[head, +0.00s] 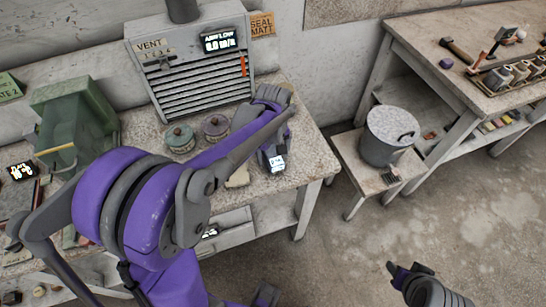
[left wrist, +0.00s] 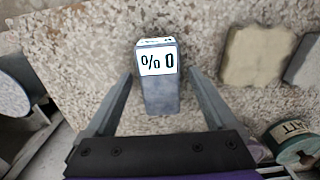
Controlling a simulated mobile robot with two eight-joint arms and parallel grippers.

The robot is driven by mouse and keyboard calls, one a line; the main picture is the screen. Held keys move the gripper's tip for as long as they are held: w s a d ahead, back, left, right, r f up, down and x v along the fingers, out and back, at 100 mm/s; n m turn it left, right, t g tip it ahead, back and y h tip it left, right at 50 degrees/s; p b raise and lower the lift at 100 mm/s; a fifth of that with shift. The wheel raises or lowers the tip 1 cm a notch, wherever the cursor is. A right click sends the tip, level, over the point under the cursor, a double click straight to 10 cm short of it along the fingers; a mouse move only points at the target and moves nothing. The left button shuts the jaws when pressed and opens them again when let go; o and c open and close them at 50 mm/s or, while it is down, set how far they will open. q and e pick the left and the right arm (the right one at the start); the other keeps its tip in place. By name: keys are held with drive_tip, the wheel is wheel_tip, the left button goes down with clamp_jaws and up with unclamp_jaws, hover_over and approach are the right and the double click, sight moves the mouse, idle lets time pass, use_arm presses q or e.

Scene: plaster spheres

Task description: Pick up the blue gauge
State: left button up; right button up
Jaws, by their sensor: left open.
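The blue gauge (left wrist: 170,98) is a small blue-grey box with a lit white display reading 0 %, seen upside down in the left wrist view. It stands on the speckled bench top. In the head view its bright display (head: 277,162) shows near the bench's front right, partly hidden by my left arm. My left gripper (left wrist: 160,78) is open, with one finger on each side of the gauge and gaps between. It reaches down over the gauge in the head view (head: 271,150).
A pale block (left wrist: 254,55) lies beside the gauge. A vent unit (head: 195,75) is at the back. A stool with a grey pot (head: 387,140) stands right of the bench.

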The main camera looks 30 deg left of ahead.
use_arm(q)
drive_tip(key=shift+f, duration=0.2)
idle(0.3)
clamp_jaws()
